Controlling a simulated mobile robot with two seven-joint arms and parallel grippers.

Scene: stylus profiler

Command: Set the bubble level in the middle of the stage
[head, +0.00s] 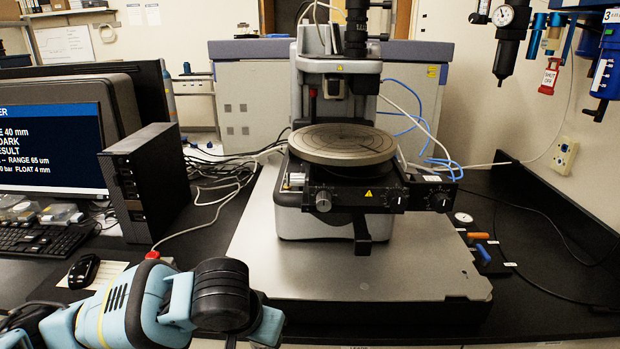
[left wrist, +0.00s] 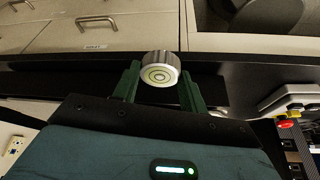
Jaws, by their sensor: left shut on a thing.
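The round grey stage (head: 343,143) with ring markings sits in the middle of the profiler in the head view. Nothing lies on it. The bubble level (left wrist: 160,72), a small silver knurled disc with a pale greenish face and ring marks, shows in the left wrist view. My left gripper (left wrist: 160,84) is shut on it, with a dark green finger on either side. In the head view my left arm reaches in at the lower left, in front of the bench, well short of the stage; its fingers and the level do not show there. My right gripper is in neither view.
The profiler's column and measuring head (head: 345,60) stand over the back of the stage. A control panel with knobs (head: 360,197) runs along its front. A monitor (head: 50,135) and a black computer (head: 148,180) stand left. The metal base plate (head: 330,265) is clear in front.

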